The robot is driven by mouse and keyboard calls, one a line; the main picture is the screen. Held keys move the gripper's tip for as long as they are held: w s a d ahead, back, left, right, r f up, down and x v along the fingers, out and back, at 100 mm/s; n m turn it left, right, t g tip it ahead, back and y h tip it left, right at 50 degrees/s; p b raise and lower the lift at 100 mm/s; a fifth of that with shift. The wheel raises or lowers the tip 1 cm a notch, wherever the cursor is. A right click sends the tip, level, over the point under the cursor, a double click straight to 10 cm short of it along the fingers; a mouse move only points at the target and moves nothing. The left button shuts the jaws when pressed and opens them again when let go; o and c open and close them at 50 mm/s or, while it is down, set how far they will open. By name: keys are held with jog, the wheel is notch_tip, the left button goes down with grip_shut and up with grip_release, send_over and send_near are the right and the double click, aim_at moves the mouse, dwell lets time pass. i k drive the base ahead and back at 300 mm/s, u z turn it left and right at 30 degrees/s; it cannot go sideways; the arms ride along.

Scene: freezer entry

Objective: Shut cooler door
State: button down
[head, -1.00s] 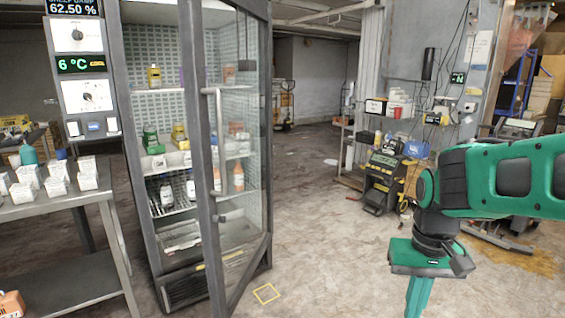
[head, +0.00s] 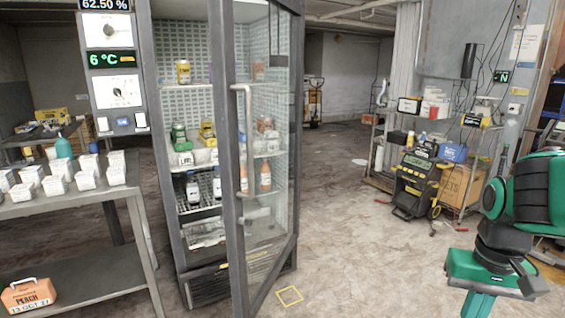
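The cooler (head: 167,150) is a tall dark-framed cabinet at the left of centre, with bottles and jars on its shelves. Its glass door (head: 228,125) stands open, swung out toward me with its free edge nearest. A pale vertical handle (head: 245,140) is on the door. My gripper (head: 480,303) is at the lower right, at the end of my green and black arm, well to the right of the door and touching nothing I can see. Its fingertips are cut off by the bottom edge of the picture, so its opening is hidden.
A metal table (head: 70,205) with several small white cartons stands left of the cooler. An orange case (head: 28,296) is on its lower shelf. A yellow-black machine (head: 413,185) and a shelf rack (head: 378,182) stand at the right. The floor between door and arm is clear, with a yellow square marking (head: 289,296).

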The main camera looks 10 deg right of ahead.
aim_at(225, 88)
jog(key=z, duration=0.1)
jog(key=i, duration=1.1)
jog(key=u, duration=0.15)
